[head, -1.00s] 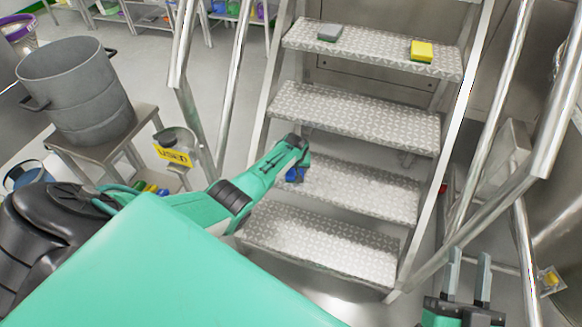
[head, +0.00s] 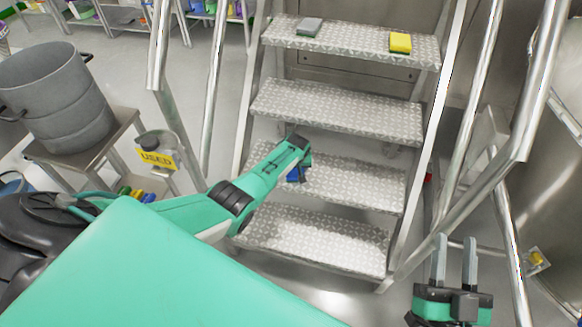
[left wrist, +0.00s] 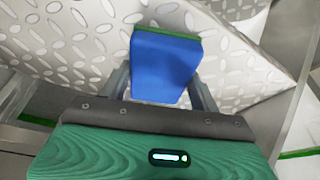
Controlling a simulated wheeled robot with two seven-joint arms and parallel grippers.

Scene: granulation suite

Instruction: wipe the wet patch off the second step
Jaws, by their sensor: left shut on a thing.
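My left gripper (head: 299,162) is shut on a blue sponge (head: 294,175), low over the left part of the second step (head: 360,185). In the left wrist view the sponge (left wrist: 165,68) sits between the two fingers, with a green layer along its far edge. The step's raised-pattern metal tread (left wrist: 75,45) lies right beneath it; I cannot tell whether the sponge touches it. I cannot tell a wet patch from the tread's shine, and the arm and gripper hide part of the left end. My right gripper (head: 454,262) is open and empty, at the lower right beside the stairs.
A grey sponge (head: 309,27) and a yellow sponge (head: 400,42) lie on the top step (head: 350,40). Metal handrails (head: 520,130) flank the stairs. At left are a steel drum (head: 55,95) on a stand and a container labelled USED (head: 157,158). The bottom step (head: 320,240) is clear.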

